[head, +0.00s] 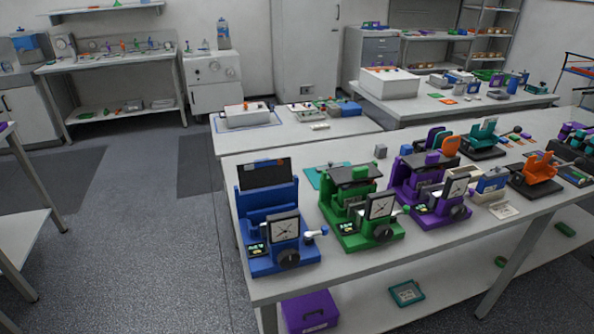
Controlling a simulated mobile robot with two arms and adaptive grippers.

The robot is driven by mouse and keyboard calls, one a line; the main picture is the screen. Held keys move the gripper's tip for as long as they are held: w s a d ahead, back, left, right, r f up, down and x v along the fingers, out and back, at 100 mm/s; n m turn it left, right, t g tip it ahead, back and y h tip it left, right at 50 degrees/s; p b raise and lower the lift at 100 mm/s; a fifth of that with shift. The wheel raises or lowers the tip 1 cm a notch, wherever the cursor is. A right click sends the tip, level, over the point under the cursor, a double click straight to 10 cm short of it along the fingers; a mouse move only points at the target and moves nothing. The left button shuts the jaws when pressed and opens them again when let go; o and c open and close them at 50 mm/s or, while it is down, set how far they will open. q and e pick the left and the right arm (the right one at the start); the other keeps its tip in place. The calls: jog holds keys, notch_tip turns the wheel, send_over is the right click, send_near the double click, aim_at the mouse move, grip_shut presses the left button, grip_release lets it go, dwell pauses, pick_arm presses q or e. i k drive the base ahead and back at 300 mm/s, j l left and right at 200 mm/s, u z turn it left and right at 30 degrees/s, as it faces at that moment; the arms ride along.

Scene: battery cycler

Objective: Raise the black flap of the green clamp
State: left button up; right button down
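The green clamp (373,241) stands on the near white table in the head view, between a blue clamp and a purple clamp. Its black flap (356,174) lies roughly flat across the top of the green body. A square dial gauge and a dark knob are on its front. Neither of my grippers is in view.
The blue clamp (259,221) at the left has its black flap standing upright. The purple clamp (431,192) stands close on the right, its dark flap roughly flat. Several orange, teal and purple devices crowd the table's right side. Open floor (140,255) lies to the left.

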aim_at(346, 176)
jog(key=i+j+z, duration=0.3)
jog(key=j+z, duration=0.15)
jog(key=j, duration=1.35)
jog(key=j+z, duration=0.45)
jog(key=j, duration=1.6)
jog(key=i+j, duration=0.15)
